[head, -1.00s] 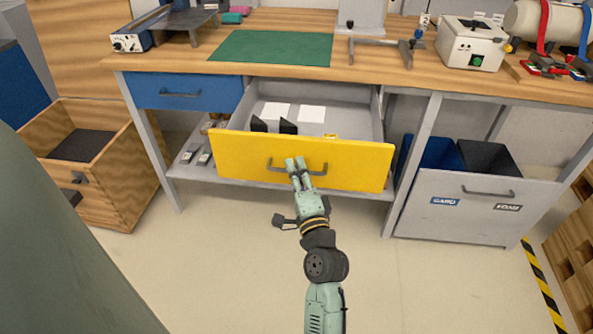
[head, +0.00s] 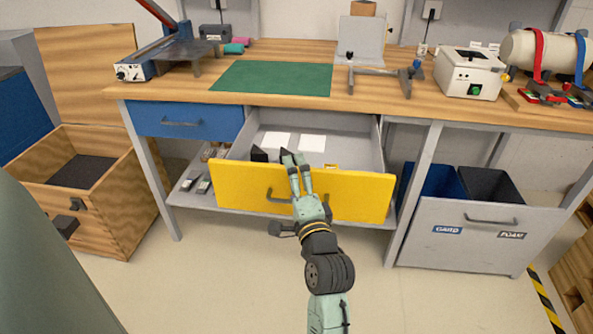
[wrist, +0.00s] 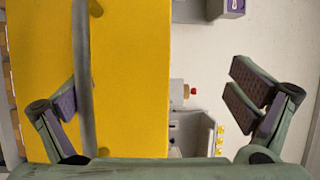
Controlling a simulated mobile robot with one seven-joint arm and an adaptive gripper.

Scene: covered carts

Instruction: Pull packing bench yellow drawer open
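The yellow drawer (head: 345,193) of the packing bench stands pulled out, with its grey inside showing. Its dark bar handle (head: 278,195) is on the front face. My gripper (head: 297,158) is at the drawer front, with its fingertips near the top edge, above and right of the handle's visible part; the arm hides the rest. In the wrist view my gripper (wrist: 165,97) is spread wide with nothing held. There the grey handle (wrist: 84,90) runs upright beside the left finger, over the yellow front (wrist: 130,75). I cannot tell whether they touch.
White sheets (head: 312,143) and black dividers (head: 259,154) are in the drawer. A closed blue drawer (head: 185,122) is at its left. The floor in front is clear.

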